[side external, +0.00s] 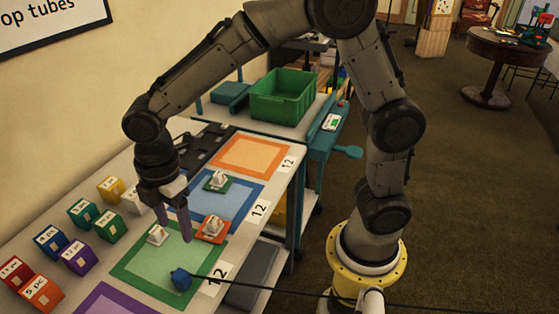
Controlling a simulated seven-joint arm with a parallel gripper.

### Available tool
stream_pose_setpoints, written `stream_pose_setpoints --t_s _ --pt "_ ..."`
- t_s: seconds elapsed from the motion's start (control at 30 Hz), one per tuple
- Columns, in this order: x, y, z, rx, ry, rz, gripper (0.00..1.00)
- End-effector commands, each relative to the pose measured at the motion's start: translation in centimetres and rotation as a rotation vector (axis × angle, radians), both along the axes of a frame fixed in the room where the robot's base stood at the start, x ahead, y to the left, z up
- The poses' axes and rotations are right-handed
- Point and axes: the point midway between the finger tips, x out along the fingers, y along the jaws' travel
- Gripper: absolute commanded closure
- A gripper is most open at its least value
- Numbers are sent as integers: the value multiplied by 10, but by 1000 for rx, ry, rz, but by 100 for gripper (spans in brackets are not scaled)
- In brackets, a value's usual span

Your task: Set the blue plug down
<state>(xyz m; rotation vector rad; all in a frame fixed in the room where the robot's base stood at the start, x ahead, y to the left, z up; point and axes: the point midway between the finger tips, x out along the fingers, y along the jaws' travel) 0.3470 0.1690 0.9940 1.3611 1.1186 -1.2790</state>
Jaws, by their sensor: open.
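The blue plug (180,279) rests at the front edge of the green-bordered square (125,275) on the table. A dark cable runs from it to the right, past the table's edge. My gripper (177,222) points down above the far part of the green square, with its fingers apart and nothing seen between them. It is beyond the plug and apart from it in the picture. Its exact height over the table is hard to tell.
A small white item (157,235) and a white item on an orange base (212,229) lie close to my fingers. A similar one on a green base (217,181) sits on the blue square (246,190). Several coloured boxes (77,257) stand left. A green bin (283,95) stands behind.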

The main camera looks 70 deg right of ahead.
Motion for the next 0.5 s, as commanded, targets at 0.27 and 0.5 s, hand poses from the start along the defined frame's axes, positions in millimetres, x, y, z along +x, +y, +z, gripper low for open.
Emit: stream_pose_setpoints --t_s 0.27,0.5 --pt "-64 -96 83 124 -163 -597 33" --pt "-139 -150 104 259 -287 -1088 33"
